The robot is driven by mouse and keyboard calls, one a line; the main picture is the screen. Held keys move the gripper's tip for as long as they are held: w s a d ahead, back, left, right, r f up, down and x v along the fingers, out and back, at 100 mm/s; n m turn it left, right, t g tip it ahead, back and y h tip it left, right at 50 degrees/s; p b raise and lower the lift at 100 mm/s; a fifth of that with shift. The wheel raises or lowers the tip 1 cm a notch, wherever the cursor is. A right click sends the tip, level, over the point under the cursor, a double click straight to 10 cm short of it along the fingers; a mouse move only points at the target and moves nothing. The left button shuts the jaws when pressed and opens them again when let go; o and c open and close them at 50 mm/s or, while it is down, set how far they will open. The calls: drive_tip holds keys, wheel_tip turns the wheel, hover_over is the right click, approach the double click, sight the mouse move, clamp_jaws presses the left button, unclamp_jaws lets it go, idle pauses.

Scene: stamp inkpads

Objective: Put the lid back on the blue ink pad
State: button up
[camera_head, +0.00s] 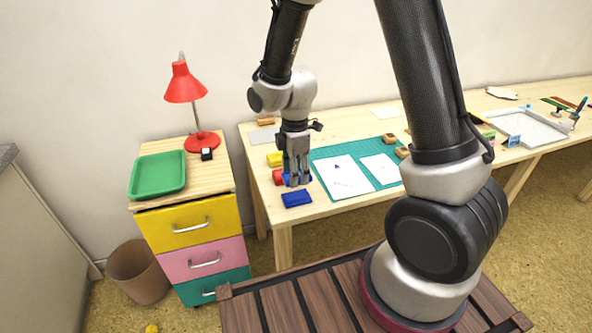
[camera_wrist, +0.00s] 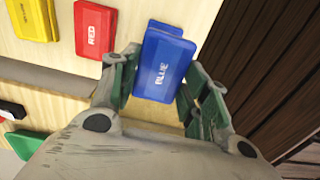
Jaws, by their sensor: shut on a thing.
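My gripper (camera_head: 297,181) is shut on the blue lid, whose blue edge (camera_head: 286,179) shows at the fingers in the head view. In the wrist view a blue edge (camera_wrist: 166,27) shows beyond the lid; the lid hides most of what is there. I cannot tell the exact gap between lid and pad.
A red pad (camera_head: 278,177) and a yellow pad (camera_head: 274,159) lie behind the blue one on the table (camera_head: 260,205). A green mat (camera_head: 325,153) with white paper (camera_head: 344,178) lies to the right. A drawer unit (camera_head: 205,215) with a green tray (camera_head: 158,174) and red lamp (camera_head: 185,85) stands left.

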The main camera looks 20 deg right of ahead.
sight(295, 195)
drive_tip(key=shift+a, duration=0.1)
drive_tip(key=shift+f, duration=2.8)
drive_tip(key=shift+f, duration=0.6)
idle(0.5)
drive_tip(key=o, duration=0.9)
drive_tip(key=shift+c, duration=0.2)
drive_tip(key=shift+o, duration=0.2)
drive_tip(key=o, duration=0.4)
drive_tip(key=shift+c, duration=0.2)
drive_tip(key=shift+r, duration=0.1)
